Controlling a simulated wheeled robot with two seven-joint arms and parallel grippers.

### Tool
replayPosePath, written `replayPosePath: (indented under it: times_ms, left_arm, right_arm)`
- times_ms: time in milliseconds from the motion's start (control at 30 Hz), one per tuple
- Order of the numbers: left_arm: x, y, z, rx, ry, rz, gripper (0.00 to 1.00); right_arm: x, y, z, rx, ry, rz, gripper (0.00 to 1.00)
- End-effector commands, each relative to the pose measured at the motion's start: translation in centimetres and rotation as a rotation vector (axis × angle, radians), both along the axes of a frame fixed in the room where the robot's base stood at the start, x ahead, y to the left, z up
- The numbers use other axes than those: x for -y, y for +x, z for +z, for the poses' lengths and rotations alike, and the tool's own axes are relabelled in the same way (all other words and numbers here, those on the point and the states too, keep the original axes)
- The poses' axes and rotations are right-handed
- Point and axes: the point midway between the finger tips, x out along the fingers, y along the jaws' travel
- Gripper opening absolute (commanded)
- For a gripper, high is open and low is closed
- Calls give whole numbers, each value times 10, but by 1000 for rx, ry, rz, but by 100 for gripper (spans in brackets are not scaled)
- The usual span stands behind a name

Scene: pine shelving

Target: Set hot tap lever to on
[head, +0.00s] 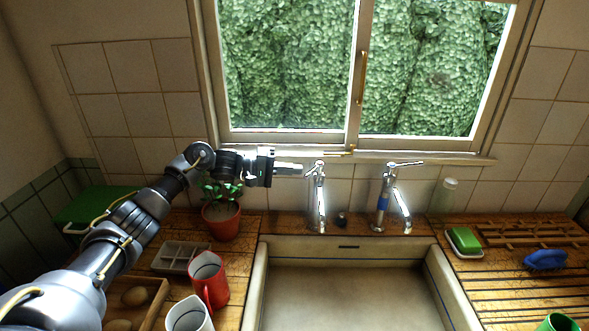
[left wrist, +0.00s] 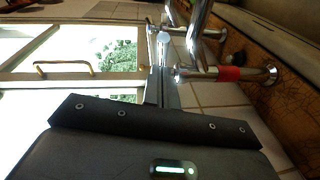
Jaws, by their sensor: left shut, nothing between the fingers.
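The hot tap (head: 318,205) is the left chrome tap behind the sink; its red band (left wrist: 229,74) shows in the left wrist view. Its lever (head: 317,165) is at the top of the tap, but its exact angle is hard to make out. My left gripper (head: 300,169) is shut and empty, level with the tap's top and just to its left. In the left wrist view the closed fingers (left wrist: 164,62) reach alongside the tap's top; I cannot tell whether they touch the lever. My right gripper is not in view.
A blue-banded tap (head: 385,198) stands to the right, its lever (head: 405,163) pointing right. A potted plant (head: 221,220) sits below my left wrist, with a red mug (head: 209,280) nearer. The sink (head: 350,295) is empty. A window (head: 290,70) is behind.

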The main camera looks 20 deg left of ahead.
Motion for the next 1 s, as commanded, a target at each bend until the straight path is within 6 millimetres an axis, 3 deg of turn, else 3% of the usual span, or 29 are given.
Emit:
replayPosePath:
  times_ms: [133, 500, 700, 1000]
  left_arm:
    - [-43, -1, 7, 1, -1, 25, 0]
    - [-103, -53, 13, 2, 1, 23, 0]
    - [-116, -65, 18, 2, -1, 21, 0]
    - [-118, -67, 20, 1, -2, 21, 0]
  right_arm:
    - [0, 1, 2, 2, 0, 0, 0]
    - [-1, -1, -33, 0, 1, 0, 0]
    - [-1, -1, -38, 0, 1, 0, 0]
    - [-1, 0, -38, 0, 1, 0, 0]
